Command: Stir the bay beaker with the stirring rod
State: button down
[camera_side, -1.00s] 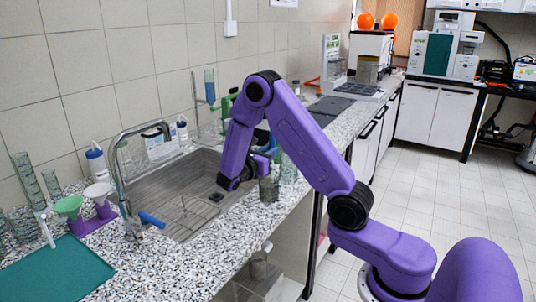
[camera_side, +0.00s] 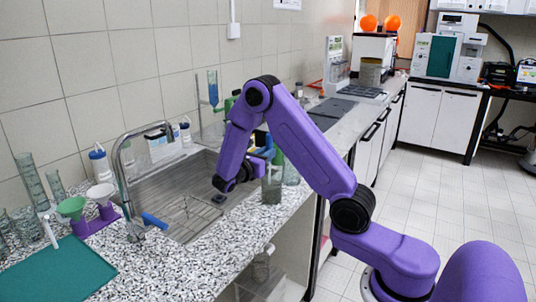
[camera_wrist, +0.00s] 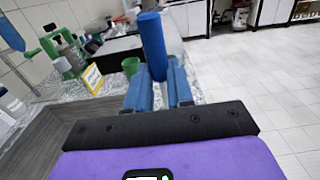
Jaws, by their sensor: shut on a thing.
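My gripper (camera_wrist: 160,84) has blue fingers closed on an upright blue cylinder (camera_wrist: 152,42), which looks like the handle of the stirring rod. In the side view my gripper (camera_side: 264,158) is partly hidden behind my arm, over the counter strip beside the sink. A clear glass beaker (camera_side: 272,189) stands on the counter just below it, near the front edge; it seems to be the bay beaker. Another clear glass vessel (camera_side: 291,174) stands close behind it. I cannot tell whether the rod's lower end is inside the beaker.
The sink (camera_side: 170,190) with its tap (camera_side: 122,165) lies left of my gripper. A green cup (camera_wrist: 131,66), a yellow sign (camera_wrist: 93,78) and a green stand (camera_wrist: 58,50) are near it in the wrist view. Funnels (camera_side: 73,208) and a teal mat (camera_side: 60,270) are at the left.

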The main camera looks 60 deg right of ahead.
jog(key=shift+a, duration=0.1)
notch_tip(320, 180, up, 7)
jog(key=shift+f, duration=0.15)
dwell(0.9)
dwell(0.6)
notch_tip(320, 180, up, 5)
dwell(0.6)
dwell(0.3)
